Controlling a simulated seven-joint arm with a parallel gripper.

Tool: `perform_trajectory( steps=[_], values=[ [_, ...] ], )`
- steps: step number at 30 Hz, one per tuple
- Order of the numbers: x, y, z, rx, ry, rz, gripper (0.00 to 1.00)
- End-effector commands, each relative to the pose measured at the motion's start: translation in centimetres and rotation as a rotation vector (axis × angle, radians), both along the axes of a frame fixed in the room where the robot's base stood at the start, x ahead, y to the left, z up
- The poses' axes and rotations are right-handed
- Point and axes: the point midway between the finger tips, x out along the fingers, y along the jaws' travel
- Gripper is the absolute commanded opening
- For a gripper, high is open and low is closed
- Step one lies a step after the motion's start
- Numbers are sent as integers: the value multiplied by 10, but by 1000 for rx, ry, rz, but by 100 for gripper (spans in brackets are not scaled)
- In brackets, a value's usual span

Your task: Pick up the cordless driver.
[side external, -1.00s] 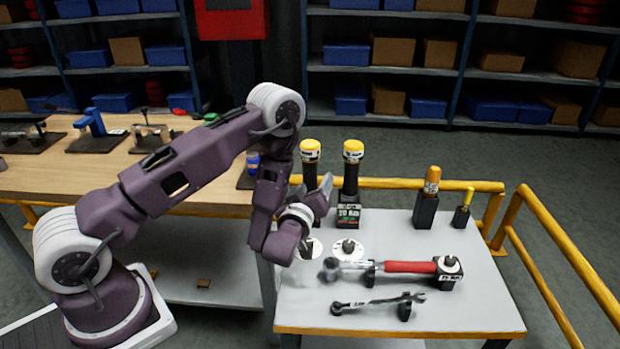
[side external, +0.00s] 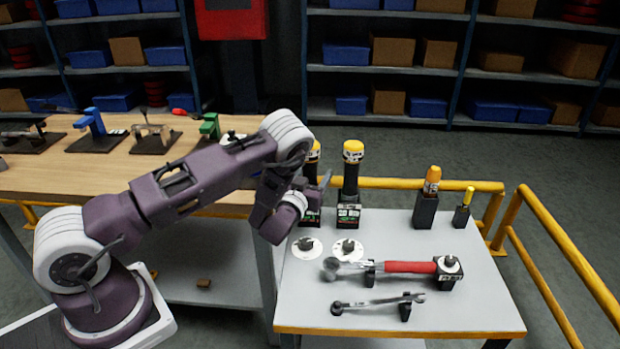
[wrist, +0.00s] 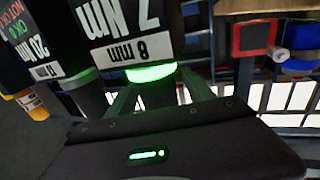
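Two black cordless drivers with yellow caps stand upright at the back left of the grey table. The left driver (side external: 313,216) is partly hidden by my arm. The right driver (side external: 350,190) carries a "20 Nm" label. My gripper (side external: 318,184) is at the left driver, at about mid-height. In the wrist view, a driver (wrist: 125,28) with upside-down "2 NM" and "8 MM" labels and a glowing green ring is close in front of my gripper (wrist: 160,92). The fingers are spread, one to each side below the ring; I see no firm grip. The "20" driver (wrist: 40,40) is beside it.
Two white discs with sockets (side external: 349,249) lie in front of the drivers. A red-handled wrench (side external: 405,267) and a spanner (side external: 378,302) rest nearer. Two holders (side external: 425,210) stand back right. Yellow rails (side external: 545,235) edge the table. A wooden bench (side external: 130,175) is left.

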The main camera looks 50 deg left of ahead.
Motion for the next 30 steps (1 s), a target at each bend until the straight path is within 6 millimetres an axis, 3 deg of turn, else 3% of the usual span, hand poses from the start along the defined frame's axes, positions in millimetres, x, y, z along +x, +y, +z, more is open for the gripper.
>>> perform_trajectory(
  steps=[2, 9, 30],
  values=[
    [0, 0, 0, 0, 0, 0, 48],
    [0, 0, 0, -1, 0, 0, 0],
    [0, 0, 0, -2, -1, 0, 0]
  ],
)
